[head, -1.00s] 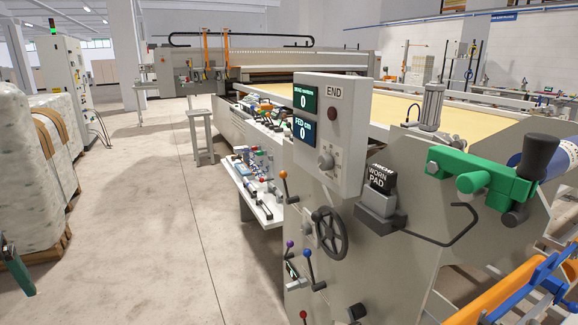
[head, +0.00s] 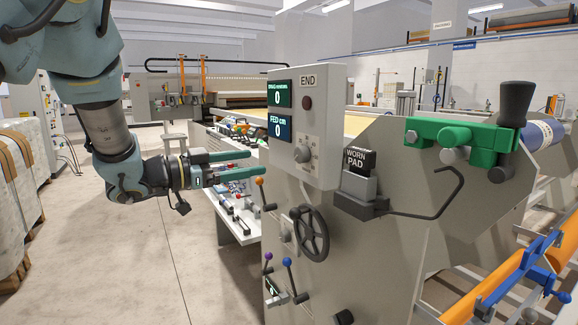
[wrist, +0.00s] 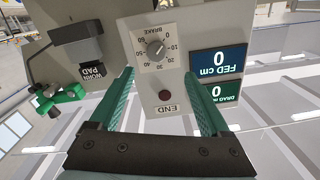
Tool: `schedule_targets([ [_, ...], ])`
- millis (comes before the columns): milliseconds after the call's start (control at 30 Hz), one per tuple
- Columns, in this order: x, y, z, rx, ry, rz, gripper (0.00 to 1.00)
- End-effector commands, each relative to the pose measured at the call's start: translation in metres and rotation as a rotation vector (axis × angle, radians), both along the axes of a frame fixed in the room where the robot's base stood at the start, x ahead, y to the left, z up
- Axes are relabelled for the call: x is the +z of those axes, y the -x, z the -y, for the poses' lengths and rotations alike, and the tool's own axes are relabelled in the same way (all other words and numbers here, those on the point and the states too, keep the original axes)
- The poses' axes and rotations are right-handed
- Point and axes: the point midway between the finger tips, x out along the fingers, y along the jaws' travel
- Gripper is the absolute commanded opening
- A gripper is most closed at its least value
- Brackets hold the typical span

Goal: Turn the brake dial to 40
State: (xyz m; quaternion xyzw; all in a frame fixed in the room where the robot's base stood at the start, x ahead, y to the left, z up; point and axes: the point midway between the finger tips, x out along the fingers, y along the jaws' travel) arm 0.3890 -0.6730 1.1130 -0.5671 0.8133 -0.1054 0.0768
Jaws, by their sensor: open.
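The brake dial (head: 302,153) is a small grey knob on the light grey control panel (head: 326,125), below the displays. In the wrist view the dial (wrist: 155,48) appears rotated, with a printed scale from 0 to 60 and the word BRAKE. Its pointer seems to face the 0 side, but the mark is too small to be sure. My gripper (head: 258,162) is open and empty, left of the panel in the head view. In the wrist view its two green fingers (wrist: 158,74) stand wide apart, with the dial beyond and between them, not touched.
Two displays (head: 280,111) read 0, beside a dark red END button (head: 308,103). Below are a black handwheel (head: 310,233) and levers with coloured knobs (head: 288,262). A WORN PAD block (head: 358,160) and bent black rod stand right of the panel.

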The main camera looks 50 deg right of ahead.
Motion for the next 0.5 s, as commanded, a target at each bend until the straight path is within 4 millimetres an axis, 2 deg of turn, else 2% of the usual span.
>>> schedule_targets([
  [167, 0.002, 0.011, 0.013, -0.027, 0.004, -0.002, 0.81],
  [500, 0.003, 0.034, 0.07, -0.025, 0.004, 0.0, 0.81],
])
